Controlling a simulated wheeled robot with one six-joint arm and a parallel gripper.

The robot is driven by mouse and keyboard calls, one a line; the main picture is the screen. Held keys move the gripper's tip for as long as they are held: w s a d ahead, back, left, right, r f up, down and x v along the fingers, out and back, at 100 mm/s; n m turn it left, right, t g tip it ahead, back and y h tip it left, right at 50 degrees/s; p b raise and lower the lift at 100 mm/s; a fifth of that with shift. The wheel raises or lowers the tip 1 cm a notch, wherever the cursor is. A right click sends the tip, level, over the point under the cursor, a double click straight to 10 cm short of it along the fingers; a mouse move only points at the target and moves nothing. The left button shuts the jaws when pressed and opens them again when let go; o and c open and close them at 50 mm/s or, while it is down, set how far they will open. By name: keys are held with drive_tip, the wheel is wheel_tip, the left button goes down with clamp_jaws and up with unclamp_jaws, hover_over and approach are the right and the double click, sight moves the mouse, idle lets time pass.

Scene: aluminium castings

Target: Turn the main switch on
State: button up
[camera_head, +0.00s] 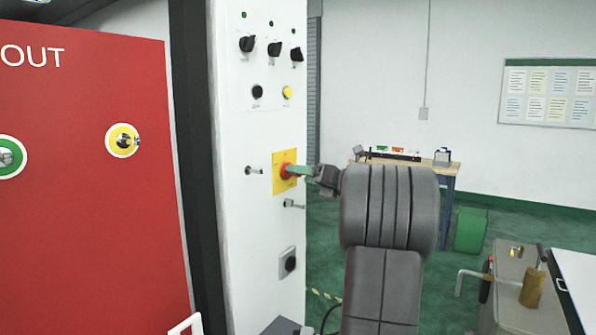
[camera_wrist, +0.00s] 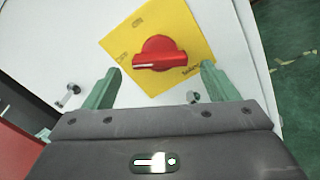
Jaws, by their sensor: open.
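The main switch (camera_wrist: 158,54) is a red rotary handle on a yellow square plate (camera_wrist: 190,25), mounted on the white panel. In the wrist view its handle bar with a white line lies nearly level in the picture, with the line towards the left. In the head view the red switch (camera_head: 285,170) is partly hidden by my gripper (camera_head: 300,170). My gripper also shows in the wrist view (camera_wrist: 160,80), with its two green fingers apart, one on each side of the handle. The fingers look clear of the handle, but I cannot tell how far from the panel they are.
The white panel (camera_head: 262,215) carries several black knobs above, a yellow button (camera_head: 287,92), and small latches near the switch. A red lockout board (camera_head: 90,200) stands at left. A workbench (camera_head: 450,168) and a green bin (camera_head: 471,229) are behind at right.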

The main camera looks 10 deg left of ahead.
drive_tip(key=shift+x, duration=1.35)
drive_tip(key=c, duration=1)
